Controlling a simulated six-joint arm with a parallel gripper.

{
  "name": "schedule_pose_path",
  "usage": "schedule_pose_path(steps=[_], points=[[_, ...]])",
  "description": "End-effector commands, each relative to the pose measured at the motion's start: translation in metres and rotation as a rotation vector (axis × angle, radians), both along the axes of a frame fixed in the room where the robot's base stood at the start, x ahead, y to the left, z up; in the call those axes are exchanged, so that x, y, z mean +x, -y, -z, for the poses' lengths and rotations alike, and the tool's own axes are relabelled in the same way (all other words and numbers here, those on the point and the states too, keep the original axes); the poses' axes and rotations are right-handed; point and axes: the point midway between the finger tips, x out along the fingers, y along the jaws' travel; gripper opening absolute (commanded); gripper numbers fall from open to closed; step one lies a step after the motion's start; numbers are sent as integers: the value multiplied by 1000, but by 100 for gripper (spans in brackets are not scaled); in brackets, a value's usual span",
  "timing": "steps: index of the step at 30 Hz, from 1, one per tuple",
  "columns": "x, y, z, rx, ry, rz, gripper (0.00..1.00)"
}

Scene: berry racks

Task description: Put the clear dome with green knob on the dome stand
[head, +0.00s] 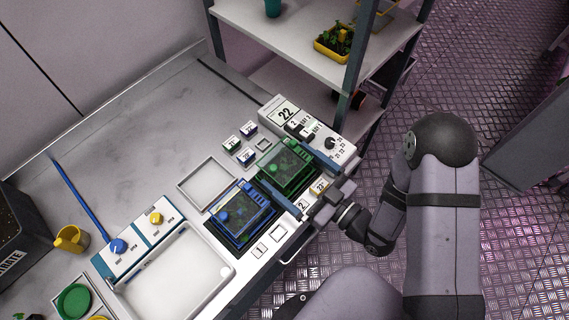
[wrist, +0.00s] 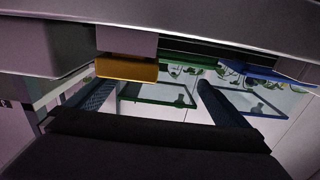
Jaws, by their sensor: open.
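The clear dome with green knob (head: 285,165) appears to sit over the green-framed tray on the counter; its knob is hard to make out. In the wrist view, a green frame with clear panels (wrist: 170,92) shows beyond the fingers. My gripper (head: 316,212) is low at the counter's front edge, just in front of the green and blue trays. In the wrist view my gripper (wrist: 150,92) has its fingers apart with nothing held between them. A pale square frame (head: 207,183) lies flat and empty behind the trays; I cannot tell whether it is the dome stand.
A blue-framed tray with a blue knob (head: 240,208) stands left of the green one. A white control box (head: 308,132) stands behind. The counter's back left is clear.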

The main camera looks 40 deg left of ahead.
Motion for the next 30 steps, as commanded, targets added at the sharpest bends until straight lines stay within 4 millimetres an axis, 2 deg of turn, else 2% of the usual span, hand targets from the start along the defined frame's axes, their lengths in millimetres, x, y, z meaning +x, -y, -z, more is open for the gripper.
schedule_pose_path(steps=[6, 12, 16, 17, 18, 30], points=[[-1, 29, 0, 1, 1, 4, 100], [-2, 42, -2, 1, 1, 1, 100], [-2, 45, -3, 1, 1, 0, 100], [-2, 45, -3, 1, 2, 0, 93], [-2, 46, -3, 1, 2, -1, 90], [-2, 45, -3, 1, 1, -1, 90]])
